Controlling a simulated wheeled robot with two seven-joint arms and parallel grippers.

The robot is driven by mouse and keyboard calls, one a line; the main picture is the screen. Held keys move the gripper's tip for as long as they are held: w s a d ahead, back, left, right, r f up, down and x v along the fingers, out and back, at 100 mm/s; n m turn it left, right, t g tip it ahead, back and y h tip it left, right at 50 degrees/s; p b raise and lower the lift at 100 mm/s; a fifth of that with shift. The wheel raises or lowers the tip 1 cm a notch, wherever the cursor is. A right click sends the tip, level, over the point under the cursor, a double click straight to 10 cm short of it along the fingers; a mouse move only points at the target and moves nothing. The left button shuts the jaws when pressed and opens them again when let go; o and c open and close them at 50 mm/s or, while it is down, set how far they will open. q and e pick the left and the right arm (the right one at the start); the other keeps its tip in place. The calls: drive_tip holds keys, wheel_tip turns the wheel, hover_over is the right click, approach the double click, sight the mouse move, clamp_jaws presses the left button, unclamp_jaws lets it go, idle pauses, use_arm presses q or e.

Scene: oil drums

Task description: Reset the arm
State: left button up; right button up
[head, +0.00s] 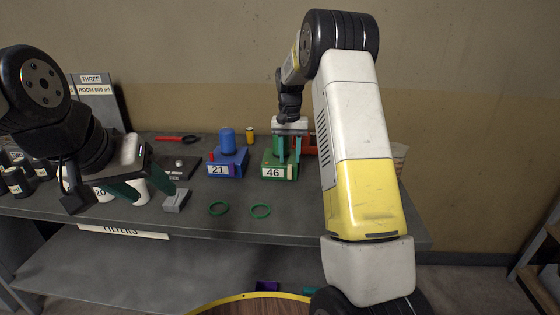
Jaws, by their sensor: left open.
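My left arm comes in from the left. Its gripper (145,188) points down over the left part of the bench, with its dark green fingers apart around or in front of white cups (141,192); I cannot tell if it touches them. My right arm, white and yellow, arches across the right side. Its gripper (289,150) points down at the top of the green box marked 46 (272,173). Its green fingers blend with the green parts there, so I cannot tell whether they hold anything.
Dark jars (17,182) stand at left. A round yellow-rimmed top (240,296) is below.

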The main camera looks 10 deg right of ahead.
drive_tip(key=shift+r, duration=1.35)
drive_tip(key=shift+r, duration=0.1)
drive_tip(key=s+a+r+n+t+y, duration=0.2)
drive_tip(key=s+r+t, duration=0.1)
drive_tip(key=s+r, duration=1.25)
drive_tip(key=s+a+f+n+t, duration=0.1)
drive_tip(key=s, duration=0.8)
drive_tip(key=s+a+f+t, duration=0.1)
drive_tip(key=s+f+t, duration=0.1)
drive_tip(key=s, duration=0.7)
drive_tip(key=shift+s+a+n, duration=0.3)
drive_tip(key=shift+s+n, duration=0.05)
drive_tip(key=shift+n, duration=0.05)
